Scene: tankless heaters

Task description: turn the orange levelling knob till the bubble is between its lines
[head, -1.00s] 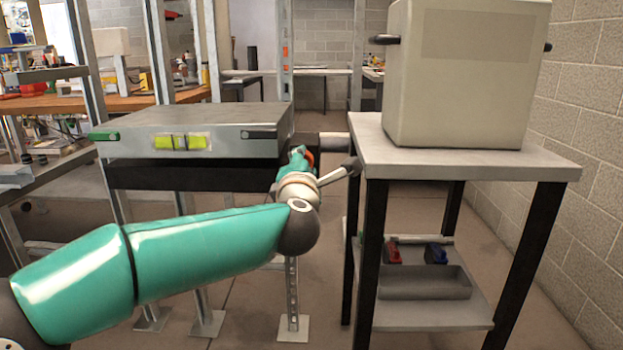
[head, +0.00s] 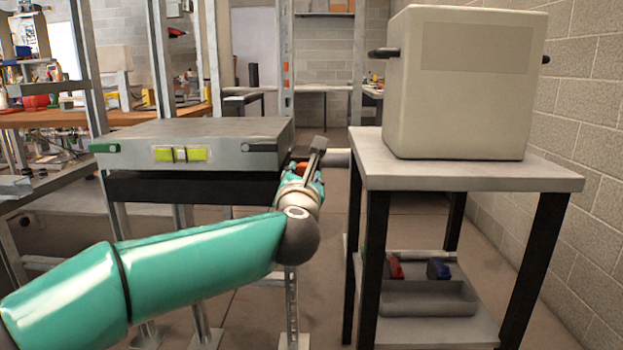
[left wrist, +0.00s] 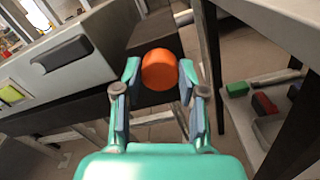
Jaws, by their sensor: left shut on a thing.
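The orange levelling knob (left wrist: 159,70) sits between the two fingers of my left gripper (left wrist: 160,78) in the left wrist view. The gripper is shut on it. In the head view only a bit of orange shows past my left gripper (head: 303,170), at the right end of the grey levelled platform (head: 225,128). The yellow-green bubble vial (head: 164,154) is on the platform's front face. A paler patch shows near its middle; its exact place against the lines is too small to tell. My right gripper is out of view.
A table (head: 400,172) with a large beige box (head: 460,85) stands close to the right of the gripper. Its lower shelf holds a grey tray (head: 428,300) with red and blue items. Metal uprights stand behind the platform.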

